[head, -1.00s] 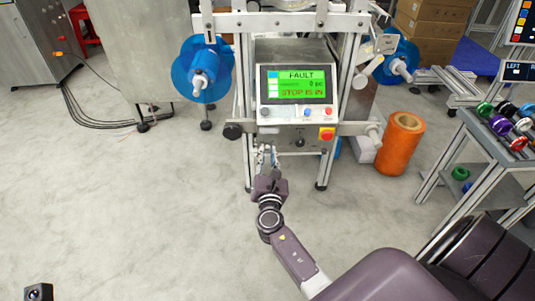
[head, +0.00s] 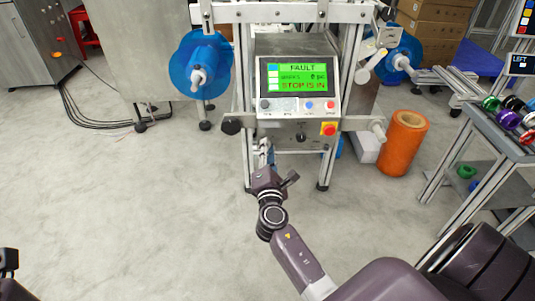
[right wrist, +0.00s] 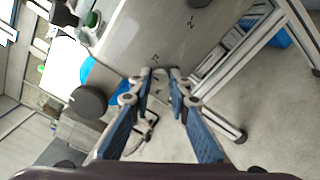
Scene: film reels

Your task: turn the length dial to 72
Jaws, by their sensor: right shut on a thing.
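The length dial (right wrist: 161,73) is a small pale knob on the machine's front, mostly hidden between my fingertips in the right wrist view. Its scale and setting cannot be read. My right gripper (right wrist: 160,78) is shut on it, with one blue-padded finger on each side. In the head view the right gripper (head: 265,152) is below the left part of the control panel (head: 298,88) and hides the dial. The green screen (head: 297,77) reads FAULT and STOP IS IN. A dark part of my left arm (head: 8,262) shows at the lower left edge; its jaws cannot be made out.
A black selector (head: 301,137) and a red stop button on yellow (head: 329,129) are right of the dial. A black side knob (head: 232,126) is to its left. An orange roll (head: 404,145) stands on the floor at right. The floor in front is clear.

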